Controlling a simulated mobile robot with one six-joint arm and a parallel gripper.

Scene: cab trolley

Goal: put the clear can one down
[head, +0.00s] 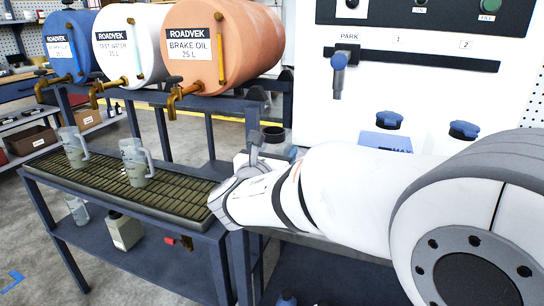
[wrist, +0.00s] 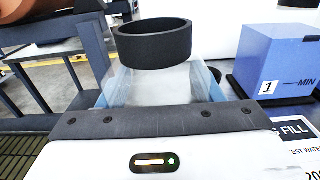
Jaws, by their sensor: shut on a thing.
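The clear can (wrist: 160,82) has a see-through body and a wide black collar (wrist: 152,44) on top. It stands upright in the wrist view, directly in front of my gripper (wrist: 155,98). My gripper is shut on it, though the fingertips are hard to make out. In the head view the can (head: 278,152) shows just past my gripper (head: 250,162), to the right of the drum rack. My wrist hides its lower part there, so I cannot tell whether its base touches a surface.
A blue block marked 1 and MIN (wrist: 275,62) is close on the can's right. Two grey jugs (head: 73,147) (head: 137,162) stand on the slatted drip tray (head: 190,192) at left.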

